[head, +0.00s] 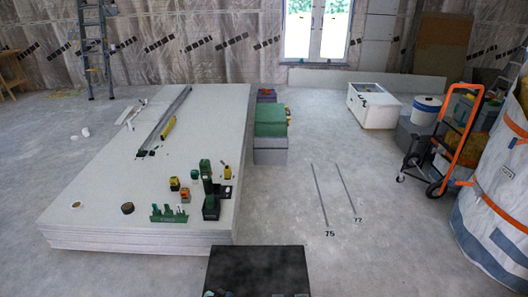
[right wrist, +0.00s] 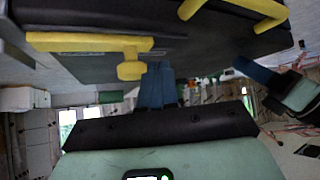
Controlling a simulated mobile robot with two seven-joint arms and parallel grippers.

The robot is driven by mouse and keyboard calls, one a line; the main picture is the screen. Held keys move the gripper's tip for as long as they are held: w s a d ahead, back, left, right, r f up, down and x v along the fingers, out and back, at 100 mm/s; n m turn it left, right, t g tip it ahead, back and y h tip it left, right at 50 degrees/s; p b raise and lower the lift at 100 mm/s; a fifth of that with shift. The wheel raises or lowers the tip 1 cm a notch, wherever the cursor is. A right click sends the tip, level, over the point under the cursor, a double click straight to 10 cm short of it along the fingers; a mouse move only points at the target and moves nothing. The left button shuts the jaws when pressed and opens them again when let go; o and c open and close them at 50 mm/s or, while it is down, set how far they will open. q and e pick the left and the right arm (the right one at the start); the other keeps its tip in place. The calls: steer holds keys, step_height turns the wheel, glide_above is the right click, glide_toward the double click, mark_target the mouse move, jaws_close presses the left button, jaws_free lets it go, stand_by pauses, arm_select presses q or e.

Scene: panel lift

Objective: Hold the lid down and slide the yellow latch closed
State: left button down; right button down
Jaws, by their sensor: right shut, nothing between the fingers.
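A black case (head: 257,268) with its lid lying flat stands at the bottom edge of the head view. In the right wrist view the dark case (right wrist: 200,45) fills the top, with a yellow latch (right wrist: 85,42) along its face and a yellow knob (right wrist: 131,71) below the bar. My right gripper (right wrist: 158,68) is shut and empty, its blue fingertips just beside the knob; contact is unclear. My left gripper (right wrist: 243,65) is at the right, its blue finger close against the case; its opening is not clear. Only small bits show at the case's front edge in the head view.
A yellow handle (right wrist: 235,12) sits on the case in the wrist view. A stack of white panels (head: 140,239) with tools on it stands left of the case. Green and grey boxes (head: 270,150) stand behind. An orange hand truck (head: 455,135) is at the right. Floor right of the case is clear.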

arm_select(q)
steer(key=shift+s+f, duration=0.3)
steer(key=shift+f, duration=0.1)
arm_select(e)
steer(key=shift+d, duration=1.45)
steer(key=shift+a, duration=1.8)
step_height(320, 180, up, 8)
arm_select(q)
steer(key=shift+w+r, duration=0.15)
steer(key=shift+r, duration=1.05)
steer(key=shift+w+r, duration=0.15)
steer(key=shift+r, duration=3.4)
